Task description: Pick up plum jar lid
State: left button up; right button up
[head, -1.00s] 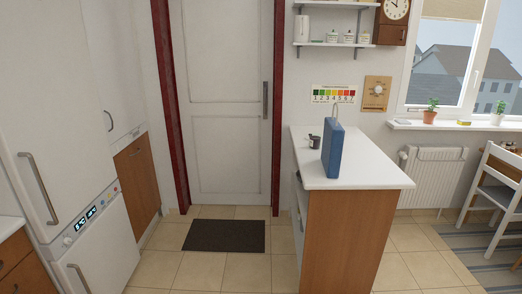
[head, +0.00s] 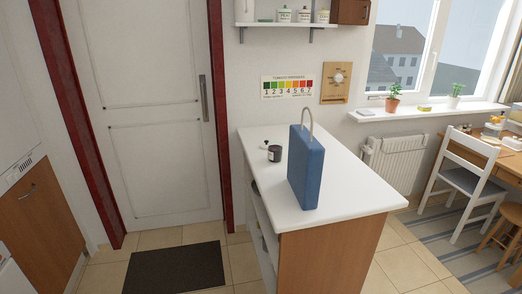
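No object that I can clearly make out as the plum jar lid shows in the head view. A small dark grey cup or jar (head: 275,153) stands on the white counter (head: 345,197), with a tiny dark item beside it at its left. A tall blue box or bag (head: 307,167) with a pale loop handle stands upright on the counter, just right of the cup. Neither of my grippers is in view.
A white door (head: 155,110) with a dark mat (head: 175,268) in front is at the left. A radiator (head: 396,160) is under the window sill. A white chair (head: 462,182) and a wooden table stand at the right. Tiled floor lies between counter and chair.

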aim_at(264, 145)
jog(key=i, duration=0.1)
jog(key=i+j+z, duration=0.1)
jog(key=z, duration=0.25)
jog(key=j+z, duration=0.1)
jog(key=z, duration=0.25)
jog(key=i+j+z, duration=0.15)
jog(key=z, duration=0.2)
jog(key=i+j+z, duration=0.25)
jog(key=j, duration=0.25)
jog(key=j+z, duration=0.3)
jog(key=j, duration=0.15)
jog(key=i+j+z, duration=0.15)
jog(key=j, duration=0.9)
jog(key=j+z, duration=0.15)
jog(key=j, duration=0.9)
jog(key=i, duration=0.05)
